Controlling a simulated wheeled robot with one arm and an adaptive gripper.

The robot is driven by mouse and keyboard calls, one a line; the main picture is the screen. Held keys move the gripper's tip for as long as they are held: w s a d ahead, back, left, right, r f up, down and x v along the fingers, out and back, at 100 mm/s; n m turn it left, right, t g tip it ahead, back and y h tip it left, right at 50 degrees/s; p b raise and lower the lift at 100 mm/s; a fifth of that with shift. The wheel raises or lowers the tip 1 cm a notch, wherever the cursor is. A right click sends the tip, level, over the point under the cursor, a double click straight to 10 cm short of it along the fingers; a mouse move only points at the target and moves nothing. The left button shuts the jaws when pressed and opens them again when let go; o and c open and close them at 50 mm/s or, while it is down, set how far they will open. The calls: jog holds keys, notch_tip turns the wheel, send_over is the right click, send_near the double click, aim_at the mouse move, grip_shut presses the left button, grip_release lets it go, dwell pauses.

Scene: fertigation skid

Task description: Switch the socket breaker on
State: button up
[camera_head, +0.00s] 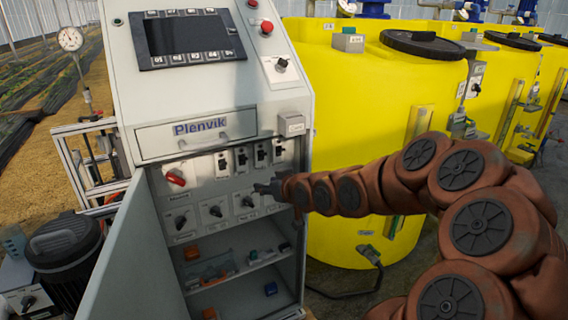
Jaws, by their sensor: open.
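The open grey cabinet has a row of several small breakers in its upper inside panel, including breakers (221,163), (241,158), (260,153) and (278,150). Their labels are too small to read, so I cannot tell which is the socket breaker or how its lever stands. My arm reaches in from the right and hides the panel's right edge.
A red-handled switch (176,177) is left of the breakers, with rotary knobs (215,211) below. Shelves (225,272) hold small loose parts. The cabinet door (135,260) stands open at left. Yellow tanks (370,110) stand at right, a dark motor (65,250) at lower left.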

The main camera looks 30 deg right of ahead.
aim_at(278, 151)
jog(key=w+d+r+m+t+h+b, duration=0.25)
jog(key=d+t, duration=0.25)
jog(key=d, duration=0.5)
jog(key=w+p, duration=0.1)
jog(key=w, duration=0.5)
jog(key=shift+w+d+r+n, duration=0.3)
jog(key=shift+w+d+n, duration=0.05)
jog(key=shift+d+n, duration=0.1)
jog(key=shift+a+y, duration=0.1)
jog(key=shift+y, duration=0.15)
grip_shut()
